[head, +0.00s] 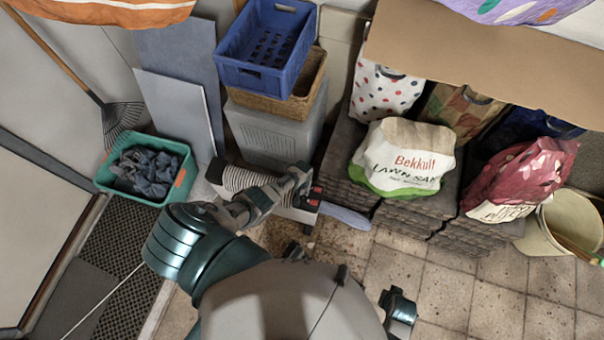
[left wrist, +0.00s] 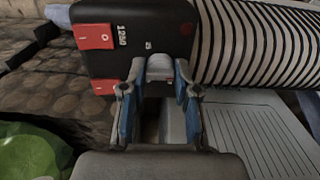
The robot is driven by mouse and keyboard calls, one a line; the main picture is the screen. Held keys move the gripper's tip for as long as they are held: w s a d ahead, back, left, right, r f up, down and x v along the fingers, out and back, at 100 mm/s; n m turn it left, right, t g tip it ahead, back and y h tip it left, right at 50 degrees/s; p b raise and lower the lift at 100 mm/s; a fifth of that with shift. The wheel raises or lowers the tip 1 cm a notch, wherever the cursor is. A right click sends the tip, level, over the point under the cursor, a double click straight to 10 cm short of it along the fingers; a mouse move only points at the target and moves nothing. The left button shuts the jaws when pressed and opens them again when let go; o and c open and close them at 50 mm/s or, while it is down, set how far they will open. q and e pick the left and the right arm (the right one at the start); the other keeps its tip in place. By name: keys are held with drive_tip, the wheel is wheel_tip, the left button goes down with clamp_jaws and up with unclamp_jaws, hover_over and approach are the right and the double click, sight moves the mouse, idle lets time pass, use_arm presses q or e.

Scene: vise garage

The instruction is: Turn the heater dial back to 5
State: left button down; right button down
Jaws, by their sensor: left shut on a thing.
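The heater's black control panel (left wrist: 150,28) fills the top of the left wrist view, with red rocker switches (left wrist: 96,36) and a "1250" mark. The pale dial (left wrist: 160,66) sticks out from the panel's lower part. My left gripper (left wrist: 159,88) has its two blue-padded fingers on either side of the dial and is shut on it. The dial's number scale cannot be read. In the head view my left gripper (head: 302,180) reaches the panel end of the heater, whose red switches (head: 316,193) show beside it.
A striped hose or ribbed body (head: 243,180) lies left of the panel. Behind stand a grey cabinet (head: 272,130) and a blue crate (head: 262,75). A green bin (head: 183,185) stands left. Stacked pavers with a lawn sand bag (head: 405,160) stand right. Tiled floor in front is clear.

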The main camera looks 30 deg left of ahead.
use_arm(q)
drive_tip(key=shift+w+d, duration=0.1)
drive_tip(key=shift+w, duration=0.1)
drive_tip(key=c, duration=0.9)
unclamp_jaws()
drive_tip(key=shift+o, duration=0.2)
drive_tip(key=shift+s+r, duration=0.1)
wheel_tip(320, 180, up, 12)
drive_tip(key=shift+f, duration=0.2)
